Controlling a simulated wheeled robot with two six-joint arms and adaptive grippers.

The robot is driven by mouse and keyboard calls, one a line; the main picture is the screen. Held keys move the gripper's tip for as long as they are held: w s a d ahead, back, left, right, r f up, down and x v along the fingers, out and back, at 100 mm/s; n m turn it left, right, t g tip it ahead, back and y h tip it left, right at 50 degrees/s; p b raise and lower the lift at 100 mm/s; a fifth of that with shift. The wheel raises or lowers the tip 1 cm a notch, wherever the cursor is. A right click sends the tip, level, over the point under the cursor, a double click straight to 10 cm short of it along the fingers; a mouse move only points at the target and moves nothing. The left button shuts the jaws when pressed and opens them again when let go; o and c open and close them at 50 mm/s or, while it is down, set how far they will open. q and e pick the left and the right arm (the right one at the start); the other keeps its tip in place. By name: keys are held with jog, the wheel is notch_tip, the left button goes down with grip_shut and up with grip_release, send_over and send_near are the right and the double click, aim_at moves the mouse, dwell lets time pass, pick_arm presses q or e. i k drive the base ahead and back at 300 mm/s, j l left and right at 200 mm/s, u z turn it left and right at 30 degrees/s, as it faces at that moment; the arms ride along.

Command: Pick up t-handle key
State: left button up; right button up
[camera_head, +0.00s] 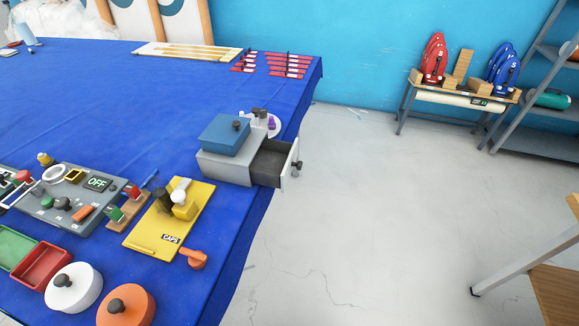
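I cannot make out a t-handle key for certain. A grey box (222,168) with an open drawer (270,163) stands at the right edge of the blue table; the drawer's inside looks dark, and I see no clear object in it. A blue knobbed lid or box (224,134) sits on top. Behind it is a white round dish (275,129) with a purple item (271,123), and small dark and grey pieces (258,112) too small to identify. Neither of my grippers is in view.
The blue-covered table (130,100) holds a grey panel marked OFF (78,215), a yellow CAPS board (150,238), white (74,296) and orange (140,308) knobbed pots, and red items (287,65) at the back.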

aim_at(197, 259)
jog(key=u, duration=0.9)
jog(key=j, duration=0.1)
